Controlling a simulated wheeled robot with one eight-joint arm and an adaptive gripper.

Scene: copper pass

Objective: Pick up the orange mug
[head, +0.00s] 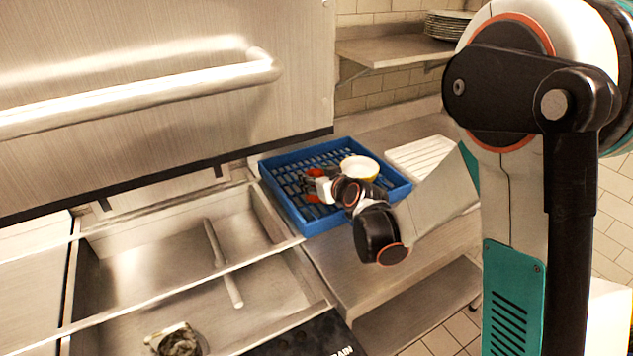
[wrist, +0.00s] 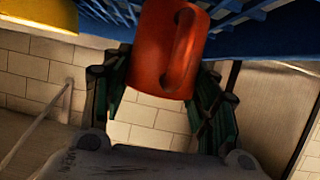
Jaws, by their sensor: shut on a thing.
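The orange mug (wrist: 153,55) is between the two fingers of my gripper (wrist: 160,100) in the wrist view, with its handle facing the camera. My gripper is shut on it. In the head view the orange mug (head: 313,180) is a small patch at my gripper (head: 318,187), mostly hidden by the fingers. Both are at the blue dish rack (head: 281,204). I cannot tell whether the mug touches the rack.
A yellow bowl (head: 360,168) with a white inside sits in the rack, right of the mug. A ribbed white board (head: 420,156) lies right of the rack. A steel sink (head: 150,265) is at left. A large steel hood with a bar handle (head: 150,97) hangs over the sink. Plates (head: 448,24) stand on a shelf.

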